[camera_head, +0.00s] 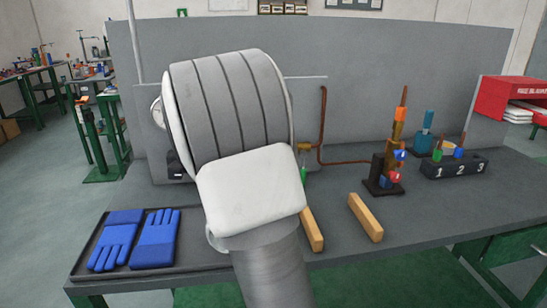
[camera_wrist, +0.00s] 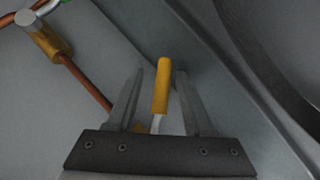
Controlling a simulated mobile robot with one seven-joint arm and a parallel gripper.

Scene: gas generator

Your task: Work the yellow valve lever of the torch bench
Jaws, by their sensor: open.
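The yellow valve lever (camera_wrist: 161,88) shows in the wrist view as a yellow grip on a pale metal stem. It stands upright in the picture, between the two fingers of my gripper (camera_wrist: 159,74). The fingers are open, one on each side of the lever, with a visible gap on both sides. Whether the lever is in depth between the pads is hard to tell. In the head view my arm hides the lever and the gripper. Part of the torch bench's grey panel (camera_head: 308,100) shows behind my arm.
A copper pipe (camera_head: 323,125) runs from a brass fitting (camera_head: 305,147) to the torch stand (camera_head: 384,170). Two wooden bars (camera_head: 366,217) lie on the bench. Blue gloves (camera_head: 155,240) lie on a tray at left. A numbered block (camera_head: 453,166) stands at right.

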